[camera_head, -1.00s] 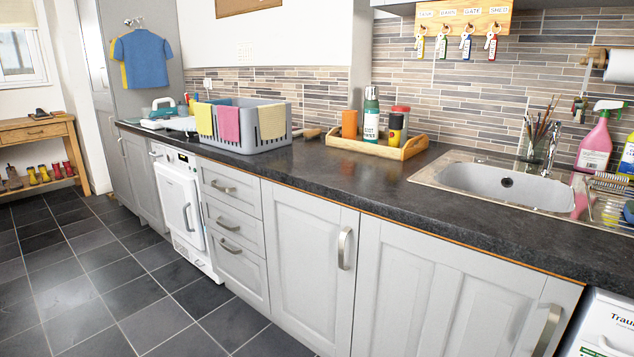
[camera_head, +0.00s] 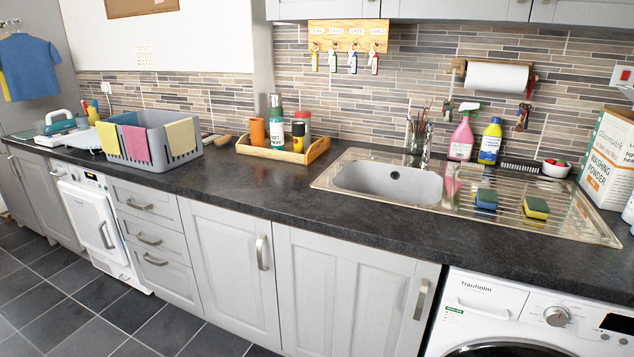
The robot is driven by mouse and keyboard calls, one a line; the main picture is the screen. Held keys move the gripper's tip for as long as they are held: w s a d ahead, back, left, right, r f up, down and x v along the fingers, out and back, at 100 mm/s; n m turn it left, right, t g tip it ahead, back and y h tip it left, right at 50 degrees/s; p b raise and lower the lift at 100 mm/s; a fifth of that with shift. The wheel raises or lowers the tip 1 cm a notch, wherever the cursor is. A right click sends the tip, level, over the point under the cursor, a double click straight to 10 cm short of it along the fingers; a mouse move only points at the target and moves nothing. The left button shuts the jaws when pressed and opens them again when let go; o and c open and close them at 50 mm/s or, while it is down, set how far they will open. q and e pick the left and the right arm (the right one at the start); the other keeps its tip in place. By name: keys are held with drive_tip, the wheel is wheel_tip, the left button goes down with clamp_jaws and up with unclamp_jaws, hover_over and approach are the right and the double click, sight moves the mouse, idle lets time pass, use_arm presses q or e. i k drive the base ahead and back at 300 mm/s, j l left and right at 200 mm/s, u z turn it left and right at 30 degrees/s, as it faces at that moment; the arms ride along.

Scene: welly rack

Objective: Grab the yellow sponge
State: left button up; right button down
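On the steel draining board right of the sink are two sponges. One sponge (camera_head: 535,208) has a yellow body with a dark top and lies at the right. The other sponge (camera_head: 486,199) looks blue with a dark green top and lies nearer the basin. Neither of my grippers shows in the view.
The sink basin (camera_head: 392,188) is left of the sponges. A washing powder box (camera_head: 609,158) stands at the right. The dark worktop (camera_head: 250,190) is clear in front of the wooden tray (camera_head: 312,153).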

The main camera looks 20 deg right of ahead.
sight(535, 207)
drive_tip(key=i+l, duration=0.1)
drive_tip(key=l, duration=0.3)
drive_tip(key=l+z, duration=0.15)
drive_tip(key=l, duration=0.3)
drive_tip(key=i+l, duration=0.2)
drive_tip(key=l, duration=0.2)
drive_tip(key=i+l+z, duration=0.1)
drive_tip(key=l, duration=0.3)
drive_tip(key=i+l, duration=0.1)
drive_tip(key=l, duration=0.3)
drive_tip(key=z, duration=0.05)
